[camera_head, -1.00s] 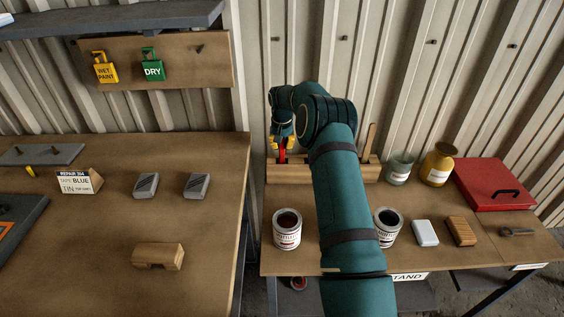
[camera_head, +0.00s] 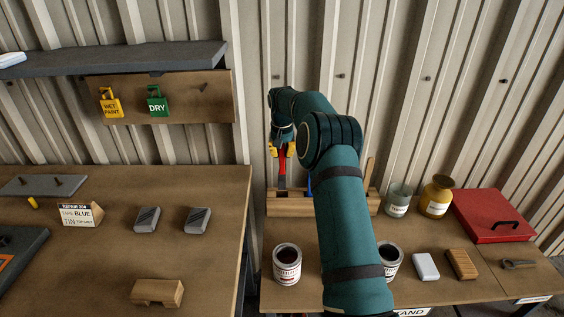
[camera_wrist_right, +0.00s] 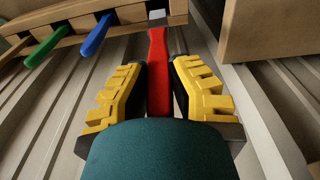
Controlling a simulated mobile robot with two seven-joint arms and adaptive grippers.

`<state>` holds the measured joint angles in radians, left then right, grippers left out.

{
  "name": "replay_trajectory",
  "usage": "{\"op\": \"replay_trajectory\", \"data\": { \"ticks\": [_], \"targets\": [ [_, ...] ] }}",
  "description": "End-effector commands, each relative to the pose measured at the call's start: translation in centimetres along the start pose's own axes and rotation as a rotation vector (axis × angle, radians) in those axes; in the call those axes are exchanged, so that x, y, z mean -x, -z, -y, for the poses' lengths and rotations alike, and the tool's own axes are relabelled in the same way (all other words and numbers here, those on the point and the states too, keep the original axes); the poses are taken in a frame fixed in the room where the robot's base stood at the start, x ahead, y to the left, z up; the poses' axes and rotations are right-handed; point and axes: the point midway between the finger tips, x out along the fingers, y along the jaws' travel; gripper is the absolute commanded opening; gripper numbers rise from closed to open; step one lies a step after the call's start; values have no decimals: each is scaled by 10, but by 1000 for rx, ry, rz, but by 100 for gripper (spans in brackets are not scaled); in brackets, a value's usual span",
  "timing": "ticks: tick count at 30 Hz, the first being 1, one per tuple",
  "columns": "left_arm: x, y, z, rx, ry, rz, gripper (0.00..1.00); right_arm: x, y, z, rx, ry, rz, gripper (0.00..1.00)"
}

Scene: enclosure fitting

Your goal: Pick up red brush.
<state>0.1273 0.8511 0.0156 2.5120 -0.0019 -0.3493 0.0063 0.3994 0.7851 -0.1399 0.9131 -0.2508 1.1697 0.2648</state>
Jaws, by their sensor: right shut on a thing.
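The red brush (camera_head: 282,161) is upright at the left end of the wooden rack (camera_head: 290,206) on the right-hand bench. My right gripper (camera_head: 282,151) is above the rack with its yellow fingers shut on the red handle. In the right wrist view, the red handle (camera_wrist_right: 158,75) runs between the two fingers (camera_wrist_right: 158,85). Its pale metal collar (camera_wrist_right: 157,15) shows at the rack's edge; the bristles are hidden. My left gripper is not in view.
Blue (camera_wrist_right: 97,36) and green (camera_wrist_right: 46,48) handles stand in the rack beside the red one. Paint cans (camera_head: 286,264) stand in front, jars (camera_head: 436,196) and a red case (camera_head: 494,214) to the right. A wooden board (camera_head: 160,98) hangs at the left.

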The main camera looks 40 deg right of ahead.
Motion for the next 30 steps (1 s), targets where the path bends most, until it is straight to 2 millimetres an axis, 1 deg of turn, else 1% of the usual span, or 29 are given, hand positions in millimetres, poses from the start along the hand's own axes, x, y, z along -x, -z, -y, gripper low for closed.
{"op": "replay_trajectory", "data": {
  "ticks": [5, 11, 17, 24, 30],
  "targets": [
    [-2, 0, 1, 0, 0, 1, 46, 3, -16, 0, 0, 0, 0, 0],
    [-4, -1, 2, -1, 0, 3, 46, 6, -43, 0, 1, 1, 1, 0],
    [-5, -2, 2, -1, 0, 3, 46, 11, -80, 0, 2, 1, 0, 0],
    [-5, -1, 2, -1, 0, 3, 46, 17, -130, 1, 3, 2, 0, 0],
    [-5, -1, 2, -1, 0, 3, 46, 20, -165, 0, 2, 2, 1, 0]
  ]
}}
